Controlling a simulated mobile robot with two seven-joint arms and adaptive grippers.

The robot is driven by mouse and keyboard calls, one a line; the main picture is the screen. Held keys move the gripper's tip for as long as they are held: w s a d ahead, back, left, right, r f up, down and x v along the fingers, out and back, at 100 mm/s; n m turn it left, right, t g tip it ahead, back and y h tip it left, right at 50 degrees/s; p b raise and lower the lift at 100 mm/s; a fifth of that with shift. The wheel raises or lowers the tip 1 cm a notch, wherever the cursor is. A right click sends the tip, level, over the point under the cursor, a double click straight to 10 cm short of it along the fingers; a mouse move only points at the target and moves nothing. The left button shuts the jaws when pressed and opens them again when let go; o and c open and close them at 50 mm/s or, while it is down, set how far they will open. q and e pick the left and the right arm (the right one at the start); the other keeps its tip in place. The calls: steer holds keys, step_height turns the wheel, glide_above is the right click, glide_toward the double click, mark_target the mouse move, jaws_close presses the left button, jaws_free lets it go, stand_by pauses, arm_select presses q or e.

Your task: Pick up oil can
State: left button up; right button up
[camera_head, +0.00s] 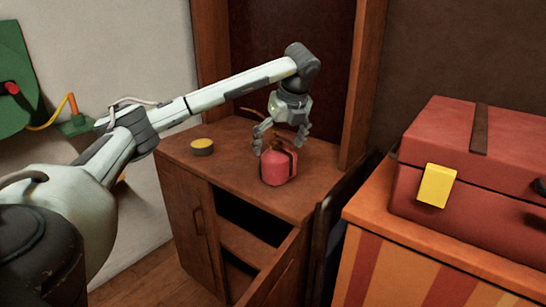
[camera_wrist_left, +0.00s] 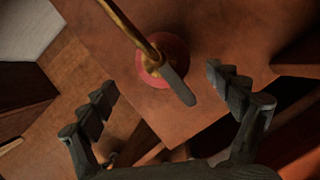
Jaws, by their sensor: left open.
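The oil can (camera_head: 279,168) is red with a dark handle strip and stands upright on the wooden cabinet top (camera_head: 224,159). In the left wrist view, the oil can (camera_wrist_left: 163,62) shows from above, with a brass spout and a dark grey handle. My left gripper (camera_head: 279,148) points down from above, right over the can. Its two fingers are spread wide, and in the left wrist view the left gripper (camera_wrist_left: 162,90) has the can's handle between and a little beyond its fingertips. I cannot tell whether a finger touches the can. My right gripper is not in view.
A small yellow-topped tin (camera_head: 202,146) sits left of the can on the cabinet. A red case (camera_head: 480,160) with a yellow latch stands on a striped chest at the right. A wooden post (camera_head: 362,85) rises behind the cabinet. The cabinet front has an open compartment.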

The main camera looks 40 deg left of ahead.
mark_target(275, 163)
arm_select(q)
steer(key=shift+w+a, duration=0.15)
steer(key=shift+a+f, duration=0.15)
steer(key=shift+f, duration=0.1)
steer(key=x, duration=0.7)
steer(key=shift+w+d+f+p, duration=0.1)
steer(key=shift+d+f+p, duration=0.1)
steer(key=shift+d+p, duration=0.1)
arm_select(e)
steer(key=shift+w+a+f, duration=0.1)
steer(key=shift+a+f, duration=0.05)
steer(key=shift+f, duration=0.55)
arm_select(q)
steer(key=shift+r, duration=0.1)
steer(key=c, duration=1.6)
steer(key=shift+o, duration=0.2)
